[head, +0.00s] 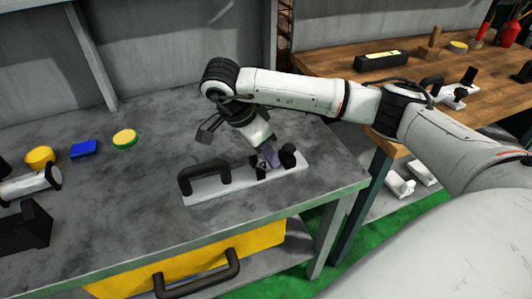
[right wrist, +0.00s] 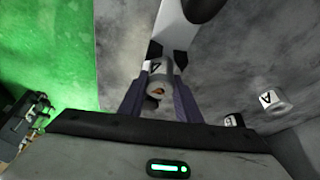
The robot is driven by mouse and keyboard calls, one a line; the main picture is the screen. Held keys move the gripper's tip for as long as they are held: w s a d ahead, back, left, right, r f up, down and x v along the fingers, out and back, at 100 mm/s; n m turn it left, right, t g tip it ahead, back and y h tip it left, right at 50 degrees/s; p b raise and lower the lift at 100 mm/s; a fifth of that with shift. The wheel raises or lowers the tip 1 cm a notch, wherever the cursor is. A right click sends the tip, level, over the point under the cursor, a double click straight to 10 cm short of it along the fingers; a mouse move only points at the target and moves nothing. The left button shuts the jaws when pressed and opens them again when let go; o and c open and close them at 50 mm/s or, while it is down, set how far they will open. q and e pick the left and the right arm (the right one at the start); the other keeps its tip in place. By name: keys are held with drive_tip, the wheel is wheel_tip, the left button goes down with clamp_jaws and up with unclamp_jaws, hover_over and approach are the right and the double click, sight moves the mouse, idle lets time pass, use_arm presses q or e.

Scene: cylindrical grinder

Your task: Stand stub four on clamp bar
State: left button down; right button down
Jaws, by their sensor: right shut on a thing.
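The clamp bar (head: 235,185) is a long white bar lying on the grey bench, with a black arched handle on its left and black fittings at its right. It also shows in the right wrist view (right wrist: 176,35). My right gripper (head: 262,163) points down over the right part of the bar, next to the black fittings. In the right wrist view its purple fingers (right wrist: 158,98) are shut on a small pale stub (right wrist: 160,82) with a dark mark on its label. I cannot read the mark surely. Whether the stub touches the bar is hidden. My left gripper is not in view.
Another white labelled stub (right wrist: 273,102) stands on the grey surface, with a darker one (right wrist: 233,120) beside it. Yellow (head: 40,156), blue (head: 84,149) and green-yellow (head: 125,138) pieces lie at the left. A yellow drawer (head: 215,264) is below. A wooden table (head: 390,65) stands behind.

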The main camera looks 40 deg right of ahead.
drive_tip(key=shift+f, duration=0.15)
drive_tip(key=c, duration=1.3)
unclamp_jaws()
drive_tip(key=p+v, duration=0.1)
drive_tip(key=v, duration=1.1)
drive_tip(key=shift+p, duration=0.3)
